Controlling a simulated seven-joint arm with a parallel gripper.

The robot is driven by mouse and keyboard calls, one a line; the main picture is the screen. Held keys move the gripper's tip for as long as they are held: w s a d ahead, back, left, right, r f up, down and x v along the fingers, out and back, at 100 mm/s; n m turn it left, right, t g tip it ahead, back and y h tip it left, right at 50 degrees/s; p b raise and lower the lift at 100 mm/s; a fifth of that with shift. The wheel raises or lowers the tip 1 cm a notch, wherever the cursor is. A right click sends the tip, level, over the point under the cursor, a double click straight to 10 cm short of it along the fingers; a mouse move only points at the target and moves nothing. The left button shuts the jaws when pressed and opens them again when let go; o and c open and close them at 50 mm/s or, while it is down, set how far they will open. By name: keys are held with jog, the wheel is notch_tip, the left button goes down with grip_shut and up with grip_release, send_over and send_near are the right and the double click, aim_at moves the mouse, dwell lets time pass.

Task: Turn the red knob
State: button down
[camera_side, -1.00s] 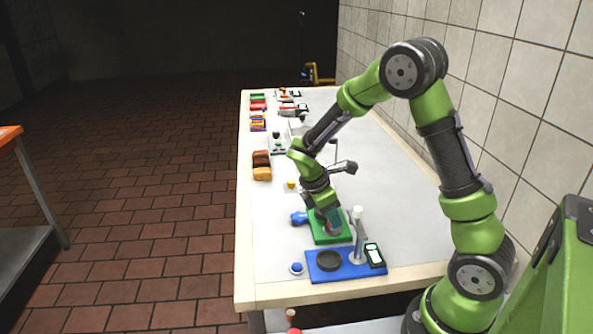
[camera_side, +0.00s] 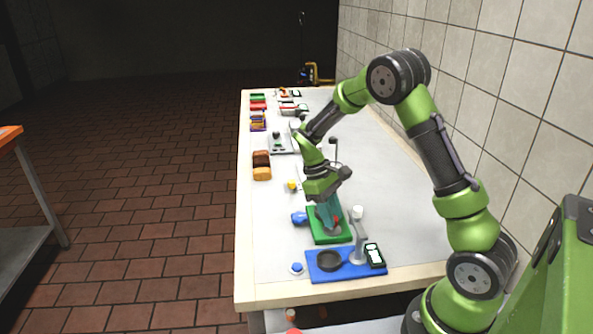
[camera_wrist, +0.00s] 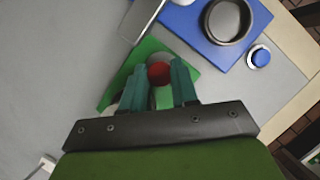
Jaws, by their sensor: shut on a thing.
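The red knob (camera_wrist: 159,73) is a round red piece between my gripper's two teal fingers in the wrist view. A small patch of its red shows beside the fingertips in the side view (camera_side: 336,221). It sits over a green board (camera_side: 318,237), which also shows in the wrist view (camera_wrist: 150,47). My gripper (camera_wrist: 159,67) is shut on the red knob, with one finger on each side. In the side view my gripper (camera_side: 329,221) points down over the green board. The fingers hide much of what is under the knob.
A blue board (camera_side: 342,274) with a dark round dish (camera_side: 329,261), a grey post with a white top (camera_side: 357,212) and a dark green-and-white box (camera_side: 374,255) stands in front. A blue button (camera_side: 297,267) is beside it. Brown and orange blocks (camera_side: 261,166) lie farther back.

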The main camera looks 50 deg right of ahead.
jog(key=m+y, duration=0.1)
jog(key=m, duration=0.1)
jog(key=m+y, duration=0.1)
jog(key=m, duration=0.2)
jog(key=shift+d+r+m+t, duration=0.1)
jog(key=shift+d+m+t, duration=0.05)
jog(key=shift+m+t, duration=0.2)
jog(key=shift+d+m+t+y, duration=0.1)
jog(key=shift+m+t+y, duration=0.25)
jog(key=shift+m, duration=0.8)
jog(key=shift+m+t+y, duration=0.2)
jog(key=shift+m+y, duration=0.15)
jog(key=shift+m, duration=0.75)
jog(key=c, duration=1.1)
grip_release()
jog(key=shift+c, duration=0.2)
jog(key=v, duration=1.6)
jog(key=shift+d+r, duration=0.25)
jog(key=shift+r, duration=0.1)
